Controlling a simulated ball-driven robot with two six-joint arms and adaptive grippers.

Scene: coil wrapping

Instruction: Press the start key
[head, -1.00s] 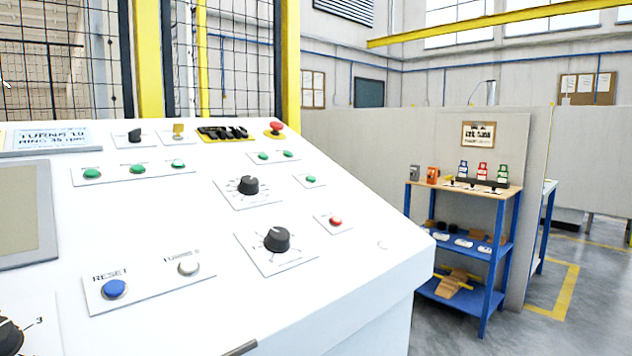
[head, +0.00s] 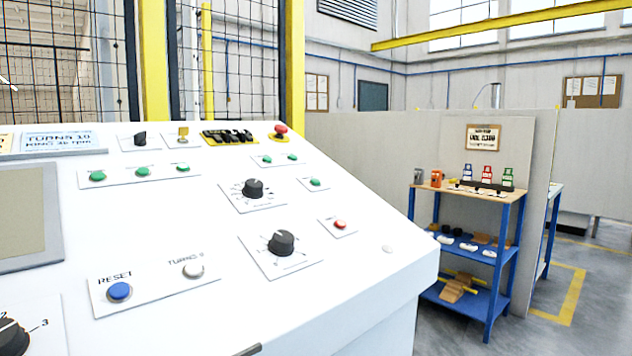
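A white sloped control panel (head: 210,225) fills the left of the head view. It carries several green keys: a row of three (head: 143,172) at upper left, a pair (head: 279,158) near the top edge and a single one (head: 316,182) at the right. Which one is the start key I cannot tell, as no start label is readable. A red key (head: 340,225) sits lower right, and a blue key (head: 119,291) marked RESET and a white key (head: 193,270) sit at lower left. Neither gripper is in view.
Black knobs (head: 281,242) and a red mushroom button (head: 280,131) stand up from the panel. A grey-framed screen (head: 58,212) is at its left. Behind it is a yellow-posted mesh fence (head: 294,60). A blue shelf unit (head: 490,290) stands at the right, with open floor beside it.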

